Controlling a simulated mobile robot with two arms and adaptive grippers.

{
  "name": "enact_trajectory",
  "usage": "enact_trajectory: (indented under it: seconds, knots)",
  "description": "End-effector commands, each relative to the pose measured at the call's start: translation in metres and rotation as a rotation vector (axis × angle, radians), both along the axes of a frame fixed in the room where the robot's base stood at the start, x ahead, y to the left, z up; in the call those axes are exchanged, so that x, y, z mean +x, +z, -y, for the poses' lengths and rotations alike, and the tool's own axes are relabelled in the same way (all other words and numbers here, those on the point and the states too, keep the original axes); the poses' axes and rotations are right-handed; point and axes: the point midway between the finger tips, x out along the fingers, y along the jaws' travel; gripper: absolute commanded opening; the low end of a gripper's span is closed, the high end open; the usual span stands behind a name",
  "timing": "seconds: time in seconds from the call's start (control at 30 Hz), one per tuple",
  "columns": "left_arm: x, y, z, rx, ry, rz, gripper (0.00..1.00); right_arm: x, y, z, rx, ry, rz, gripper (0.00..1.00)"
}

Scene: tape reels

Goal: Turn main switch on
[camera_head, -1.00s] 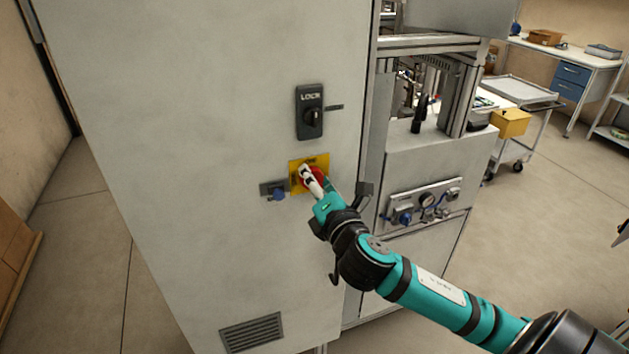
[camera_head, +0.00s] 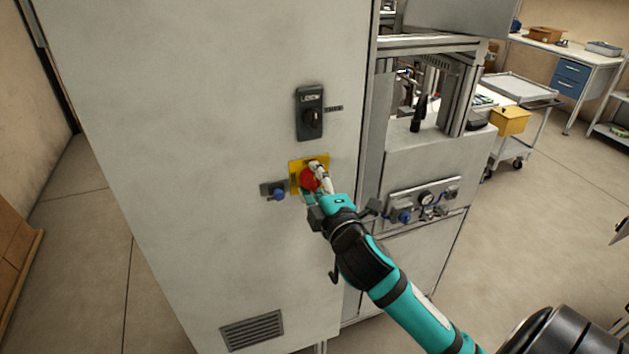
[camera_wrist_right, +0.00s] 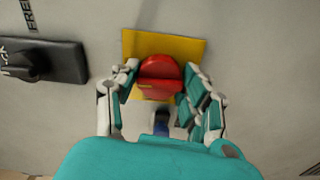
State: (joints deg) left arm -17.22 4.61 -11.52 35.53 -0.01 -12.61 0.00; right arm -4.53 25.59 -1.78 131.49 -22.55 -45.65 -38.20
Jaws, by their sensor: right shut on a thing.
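The main switch is a red rotary knob (camera_head: 309,181) on a yellow plate (camera_head: 296,164) on the grey cabinet front. In the right wrist view the red knob (camera_wrist_right: 160,80) sits between my two fingers, with the yellow plate (camera_wrist_right: 192,47) behind it. My right gripper (camera_head: 318,182) is at the knob and shut on it, one finger on each side. In the head view the fingers hide part of the knob and plate. My left gripper is not in view.
A black lock switch (camera_head: 311,113) is above the knob; it also shows in the wrist view (camera_wrist_right: 42,60). A small blue knob (camera_head: 277,193) is just left of the plate.

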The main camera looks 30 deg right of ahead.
Motion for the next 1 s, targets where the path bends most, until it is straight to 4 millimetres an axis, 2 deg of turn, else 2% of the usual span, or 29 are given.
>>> enact_trajectory:
  seconds: [0.63,0.67,0.7,0.83,1.0]
  knots:
    - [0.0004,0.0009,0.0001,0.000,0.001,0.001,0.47,0.0000,-0.0012,0.0000,0.051,0.000,0.009,0.12]
    - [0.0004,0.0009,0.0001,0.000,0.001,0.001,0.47,0.0000,-0.0012,0.0000,0.051,0.000,0.009,0.46]
    - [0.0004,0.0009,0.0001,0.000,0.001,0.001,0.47,0.0000,-0.0012,0.0000,0.051,0.000,0.009,0.51]
    - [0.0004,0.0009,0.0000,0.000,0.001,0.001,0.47,0.0000,-0.0009,0.0000,0.051,0.000,0.010,0.68]
    - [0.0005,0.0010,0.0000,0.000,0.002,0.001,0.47,0.0000,-0.0005,-0.0001,0.050,0.000,0.011,0.68]
